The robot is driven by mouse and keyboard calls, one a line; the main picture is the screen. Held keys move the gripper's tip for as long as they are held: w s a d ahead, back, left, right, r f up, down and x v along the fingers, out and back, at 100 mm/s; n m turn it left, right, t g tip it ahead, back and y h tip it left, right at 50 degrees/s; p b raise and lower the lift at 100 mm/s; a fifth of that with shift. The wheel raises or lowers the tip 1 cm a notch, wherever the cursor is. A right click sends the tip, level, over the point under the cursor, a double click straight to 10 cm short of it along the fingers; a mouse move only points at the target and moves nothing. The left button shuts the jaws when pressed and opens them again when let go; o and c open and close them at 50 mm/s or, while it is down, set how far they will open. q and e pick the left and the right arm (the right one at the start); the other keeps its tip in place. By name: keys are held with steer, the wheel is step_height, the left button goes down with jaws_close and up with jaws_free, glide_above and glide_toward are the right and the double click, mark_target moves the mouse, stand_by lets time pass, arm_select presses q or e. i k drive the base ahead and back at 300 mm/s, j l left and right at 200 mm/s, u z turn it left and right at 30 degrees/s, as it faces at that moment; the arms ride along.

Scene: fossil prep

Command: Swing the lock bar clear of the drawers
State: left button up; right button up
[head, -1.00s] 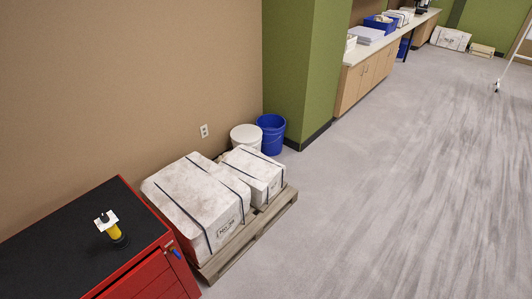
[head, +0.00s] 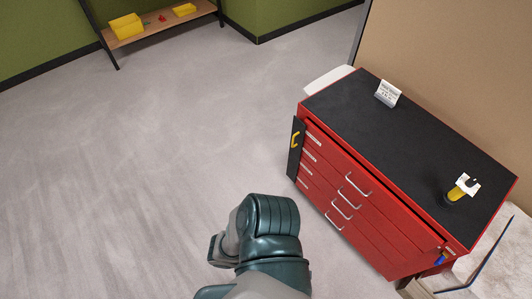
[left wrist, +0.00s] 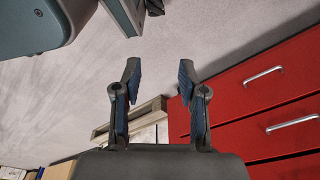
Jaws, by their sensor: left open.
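A red drawer cabinet (head: 400,235) with a black top stands at the right of the head view. Its front has several drawers with silver handles (head: 345,205). A dark upright bar (head: 294,160) with a yellow handle (head: 295,140) runs along the left end of the front and looks to be the lock bar. My left gripper (left wrist: 159,75) is open and empty in the left wrist view, with red drawer fronts (left wrist: 250,100) to its right, apart from its fingers. In the head view only my arm shows, in front of the cabinet. My right gripper is not in view.
A yellow-and-black object (head: 461,190) and a small white sign (head: 388,93) stand on the cabinet top. A wrapped white block (head: 490,255) is beside the cabinet at right. A shelf with yellow bins (head: 126,27) stands far back. The floor at left is clear.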

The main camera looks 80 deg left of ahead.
mark_target(298, 128)
steer(key=u, duration=2.25)
